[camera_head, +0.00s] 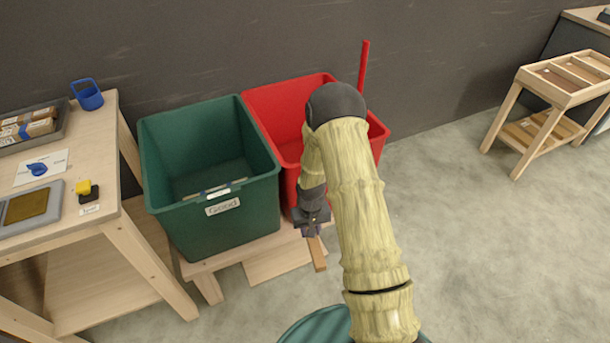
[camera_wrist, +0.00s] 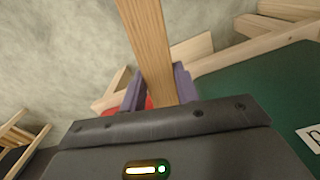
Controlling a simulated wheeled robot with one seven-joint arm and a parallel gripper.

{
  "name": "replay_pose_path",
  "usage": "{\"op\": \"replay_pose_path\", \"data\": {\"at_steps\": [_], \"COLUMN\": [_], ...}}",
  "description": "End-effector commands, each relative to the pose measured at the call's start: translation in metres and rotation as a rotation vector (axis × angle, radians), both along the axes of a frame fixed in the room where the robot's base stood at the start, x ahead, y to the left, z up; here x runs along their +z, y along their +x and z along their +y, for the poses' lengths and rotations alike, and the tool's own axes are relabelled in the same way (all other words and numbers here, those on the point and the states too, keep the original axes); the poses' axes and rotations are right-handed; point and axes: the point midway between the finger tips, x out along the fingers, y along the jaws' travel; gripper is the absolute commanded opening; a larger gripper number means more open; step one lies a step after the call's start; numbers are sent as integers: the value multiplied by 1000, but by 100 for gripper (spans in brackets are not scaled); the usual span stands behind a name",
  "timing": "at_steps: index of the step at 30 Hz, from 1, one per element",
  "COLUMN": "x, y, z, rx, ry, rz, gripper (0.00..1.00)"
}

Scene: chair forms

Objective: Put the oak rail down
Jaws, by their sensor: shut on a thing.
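The oak rail (camera_head: 317,254) is a narrow brown wooden strip hanging below my gripper (camera_head: 311,226). In the wrist view the rail (camera_wrist: 147,35) runs up from between the purple fingers of my gripper (camera_wrist: 158,92), which are shut on it. My gripper is in front of the red bin (camera_head: 285,103) and to the right of the green bin (camera_head: 225,225), which has a label reading "Good". The rail's lower end is over the floor, near the low wooden stand. My arm hides part of the red bin.
Both bins stand on a low wooden stand (camera_head: 228,258). A wooden rack (camera_head: 543,94) stands at far right. The floor between is clear.

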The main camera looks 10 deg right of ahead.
Motion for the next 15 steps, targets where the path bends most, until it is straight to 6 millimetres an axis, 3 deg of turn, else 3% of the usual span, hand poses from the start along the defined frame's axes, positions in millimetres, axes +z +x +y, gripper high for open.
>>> {"op": "replay_pose_path", "data": {"at_steps": [1, 5, 15], "x": [-16, -28, -37], "y": [3, 5, 10], "z": [0, -1, -6], "rx": [-1, -11, -51], "ry": [0, 0, 1], "rz": [-4, -4, -1], "gripper": [0, 0, 0]}}
